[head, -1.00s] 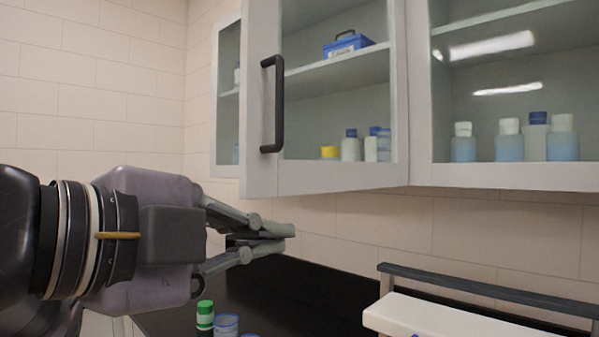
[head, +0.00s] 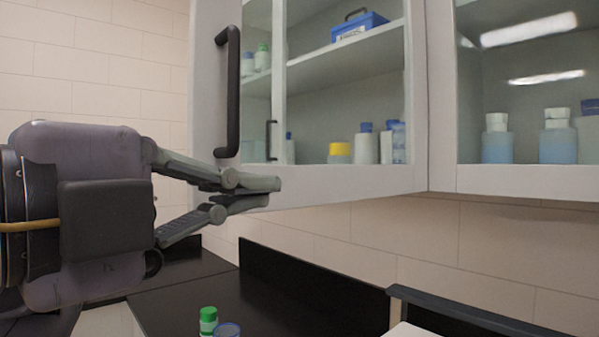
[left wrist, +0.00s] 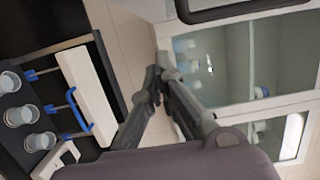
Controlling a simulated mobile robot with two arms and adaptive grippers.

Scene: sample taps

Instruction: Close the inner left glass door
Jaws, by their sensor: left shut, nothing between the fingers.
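The glass door (head: 310,184) has a pale grey frame and a dark upright bar handle (head: 233,95) near its left edge. It stands ajar, its left edge swung out from the cabinet; its right edge meets the neighbouring glass panel. My left gripper (head: 268,192) is shut and empty. Its fingertips overlap the door's lower frame in the head view, below and right of the handle; I cannot tell if they touch it. In the left wrist view the shut fingers (left wrist: 160,75) point towards the door's corner, with the dark handle (left wrist: 240,10) at the top. My right gripper is out of view.
Bottles and a blue box (head: 359,27) sit on shelves behind the glass. Below is a black counter (head: 215,285) with a green-capped bottle (head: 208,321). A rack with a dark top rail (head: 455,312) stands at lower right. Several containers (left wrist: 30,115) show in the wrist view.

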